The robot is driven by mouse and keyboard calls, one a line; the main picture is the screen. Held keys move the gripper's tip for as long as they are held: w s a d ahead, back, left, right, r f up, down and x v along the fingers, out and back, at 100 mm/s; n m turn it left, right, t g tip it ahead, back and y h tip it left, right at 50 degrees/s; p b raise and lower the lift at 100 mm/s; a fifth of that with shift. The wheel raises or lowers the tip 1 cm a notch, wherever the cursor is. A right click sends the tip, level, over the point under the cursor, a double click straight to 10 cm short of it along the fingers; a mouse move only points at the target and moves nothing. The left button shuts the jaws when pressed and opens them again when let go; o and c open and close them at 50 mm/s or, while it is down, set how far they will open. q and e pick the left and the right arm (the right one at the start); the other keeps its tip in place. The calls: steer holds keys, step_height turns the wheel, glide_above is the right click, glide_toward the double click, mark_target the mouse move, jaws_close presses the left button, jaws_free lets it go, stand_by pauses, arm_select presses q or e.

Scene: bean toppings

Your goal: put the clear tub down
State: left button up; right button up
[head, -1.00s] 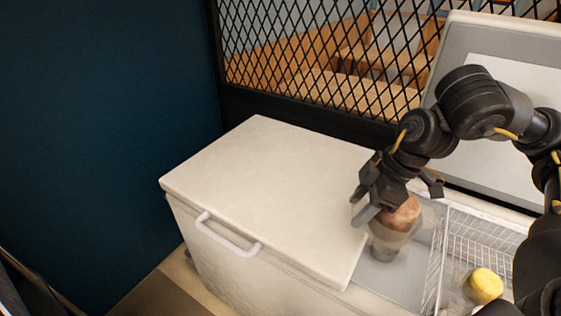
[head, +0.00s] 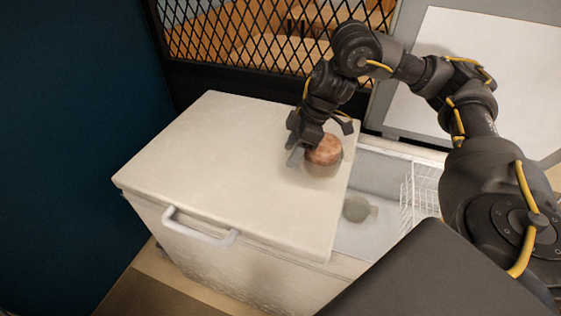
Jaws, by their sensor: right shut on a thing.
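The clear tub (head: 322,169) has a brown top or contents. My right gripper (head: 318,145) is shut on it from above. The tub is over the right part of the white closed lid (head: 230,165) of the chest freezer, near that lid's right edge. I cannot tell whether its base touches the lid. My left gripper is not in view.
Right of the closed lid, the freezer's open compartment (head: 350,240) shows a small grey round shape (head: 357,209), unclear to me, and a white wire basket (head: 420,190). A raised lid (head: 465,80) and black mesh (head: 250,40) stand behind. A handle (head: 200,228) juts out in front.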

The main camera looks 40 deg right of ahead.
steer(key=shift+w+d+f+b, duration=0.15)
steer(key=shift+w+f, duration=0.55)
steer(key=shift+f, duration=0.75)
steer(key=shift+w+a+f+b, duration=0.15)
steer(key=shift+w+f, duration=0.55)
steer(key=shift+f, duration=0.7)
steer(key=shift+w+d+f+b, duration=0.15)
steer(key=shift+w+f, duration=0.55)
steer(key=shift+f, duration=0.75)
steer(key=shift+r, duration=0.1)
steer(key=o, duration=1.1)
